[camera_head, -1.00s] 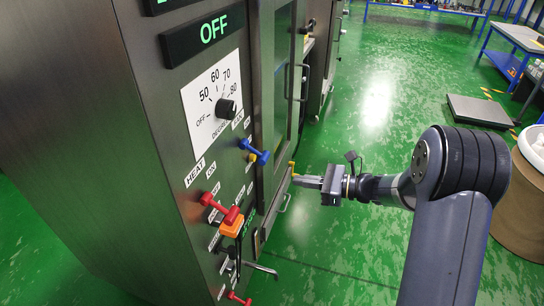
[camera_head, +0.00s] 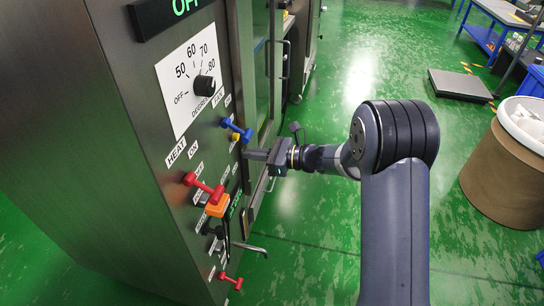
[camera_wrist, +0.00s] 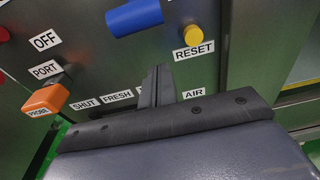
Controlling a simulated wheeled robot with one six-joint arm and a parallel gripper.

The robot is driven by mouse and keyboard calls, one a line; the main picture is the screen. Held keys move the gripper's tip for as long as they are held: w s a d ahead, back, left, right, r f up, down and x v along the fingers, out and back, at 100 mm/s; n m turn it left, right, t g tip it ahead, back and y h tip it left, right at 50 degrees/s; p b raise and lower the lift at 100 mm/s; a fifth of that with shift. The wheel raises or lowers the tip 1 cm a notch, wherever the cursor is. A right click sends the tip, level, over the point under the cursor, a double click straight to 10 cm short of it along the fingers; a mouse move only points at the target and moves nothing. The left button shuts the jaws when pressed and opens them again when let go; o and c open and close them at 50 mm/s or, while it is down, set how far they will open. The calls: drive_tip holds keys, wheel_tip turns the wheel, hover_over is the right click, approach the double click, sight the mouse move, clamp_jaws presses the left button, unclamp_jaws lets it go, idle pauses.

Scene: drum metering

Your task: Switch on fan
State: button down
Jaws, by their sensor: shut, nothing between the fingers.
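The blue fan lever (camera_head: 237,129) sticks out of the steel control panel (camera_head: 105,130), beside a FAN label with an ON mark near it. In the wrist view the blue handle (camera_wrist: 134,17) is at the top, above the fingers. My gripper (camera_head: 248,155) is shut and empty, with its fingertips close to the panel, just below and to the right of the blue lever. In the wrist view the closed fingers (camera_wrist: 157,75) point up between the blue handle and the AIR label. I cannot tell whether they touch the panel; they appear apart from the lever.
A yellow RESET button (camera_wrist: 194,36) is right of the blue handle. A red heat lever (camera_head: 203,188), an orange PROBE piece (camera_wrist: 47,100) and a black dial (camera_head: 204,85) are on the same panel. A metal bar handle (camera_head: 284,68) stands beyond.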

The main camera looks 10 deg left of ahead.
sight(238, 130)
drive_tip(key=r, duration=0.4)
drive_tip(key=shift+d, duration=0.35)
drive_tip(key=shift+r+p, duration=0.15)
drive_tip(key=shift+p, duration=0.35)
drive_tip(key=shift+d+r+h+p, duration=0.15)
drive_tip(key=shift+h+p, duration=0.15)
drive_tip(key=shift+p, duration=0.2)
